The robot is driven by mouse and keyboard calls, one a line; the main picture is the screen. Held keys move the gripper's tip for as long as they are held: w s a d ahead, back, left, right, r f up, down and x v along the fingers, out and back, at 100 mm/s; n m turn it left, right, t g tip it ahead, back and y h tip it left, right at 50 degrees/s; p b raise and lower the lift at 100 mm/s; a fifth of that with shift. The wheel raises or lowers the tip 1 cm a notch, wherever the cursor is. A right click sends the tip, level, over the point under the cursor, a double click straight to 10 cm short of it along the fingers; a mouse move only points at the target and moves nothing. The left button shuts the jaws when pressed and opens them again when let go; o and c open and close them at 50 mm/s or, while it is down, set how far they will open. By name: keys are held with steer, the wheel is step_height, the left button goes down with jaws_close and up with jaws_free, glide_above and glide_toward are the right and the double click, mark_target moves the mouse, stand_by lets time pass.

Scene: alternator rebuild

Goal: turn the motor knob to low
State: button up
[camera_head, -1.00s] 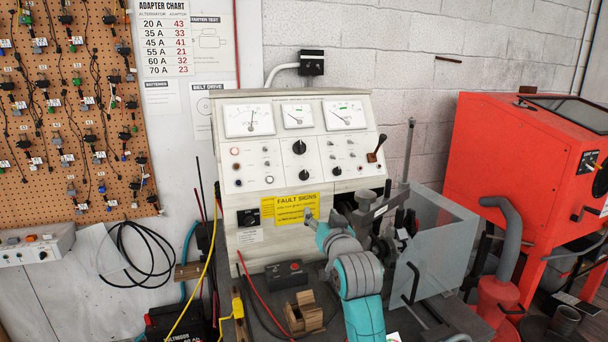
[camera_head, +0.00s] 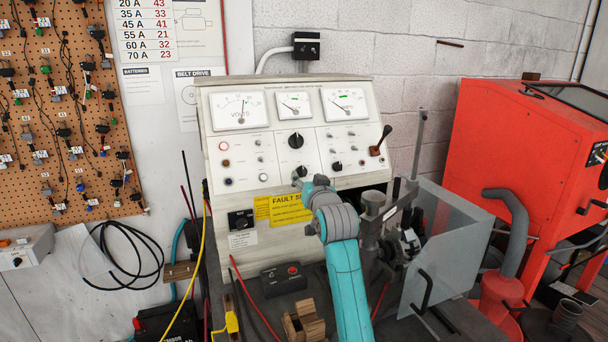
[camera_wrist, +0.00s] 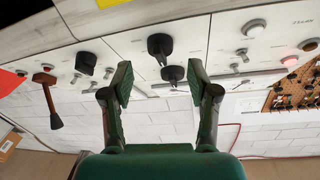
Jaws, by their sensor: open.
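The white tester panel (camera_head: 265,150) carries several knobs; their labels are too small to read, so I cannot tell which is the motor knob. In the head view, a black knob (camera_head: 296,141) sits at the panel's centre, with another below it, partly behind my gripper (camera_head: 301,183). In the upside-down wrist view, one black knob (camera_wrist: 172,73) lies between the fingertips in the picture, and a second black knob (camera_wrist: 160,45) is just above it. My gripper (camera_wrist: 160,82) is open and empty, its fingers either side of the nearer knob in the picture; contact is not visible.
A clear guard (camera_head: 447,245) and metal clamp stand right of my arm. A yellow fault sign (camera_head: 290,208) is below the panel. A small black box (camera_head: 284,278) lies on the bench.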

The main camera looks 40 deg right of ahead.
mark_target(304, 173)
steer(key=shift+x, duration=2)
jaws_close()
